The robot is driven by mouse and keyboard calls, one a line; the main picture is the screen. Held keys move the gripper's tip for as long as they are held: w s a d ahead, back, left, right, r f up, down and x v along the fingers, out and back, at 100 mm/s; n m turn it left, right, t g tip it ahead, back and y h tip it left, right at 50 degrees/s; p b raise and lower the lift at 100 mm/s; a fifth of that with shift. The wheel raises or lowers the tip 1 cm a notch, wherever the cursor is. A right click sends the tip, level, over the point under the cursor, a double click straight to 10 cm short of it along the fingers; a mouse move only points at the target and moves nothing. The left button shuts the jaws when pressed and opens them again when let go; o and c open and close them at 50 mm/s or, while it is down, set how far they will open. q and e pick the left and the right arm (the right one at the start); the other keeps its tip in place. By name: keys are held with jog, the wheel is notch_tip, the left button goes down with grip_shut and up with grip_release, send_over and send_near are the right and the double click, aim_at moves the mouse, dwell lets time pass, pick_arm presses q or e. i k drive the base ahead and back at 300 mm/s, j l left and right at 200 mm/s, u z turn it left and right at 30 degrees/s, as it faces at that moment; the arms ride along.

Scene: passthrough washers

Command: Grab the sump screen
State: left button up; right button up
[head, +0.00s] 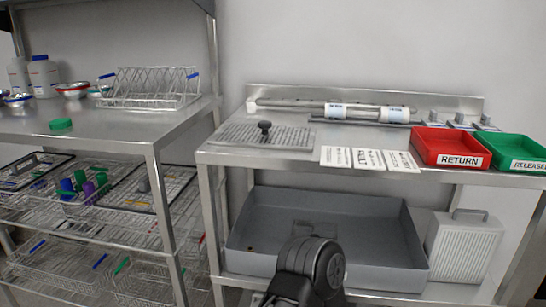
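A flat, perforated metal plate (240,135) with an upright black knob (265,127) lies on the left part of the right steel table; it looks like the sump screen. Nothing touches its knob. Part of my own black arm (315,268) rises at the bottom middle, in front of the lower shelf and well below the plate. Neither of my grippers is in view.
White label cards (368,159), a red RETURN tray (448,140) and a green RELEASE tray (515,148) lie right of the plate. A wire-basket rack (150,150) stands left.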

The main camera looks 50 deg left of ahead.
aim_at(264, 135)
jog(key=u, duration=1.7)
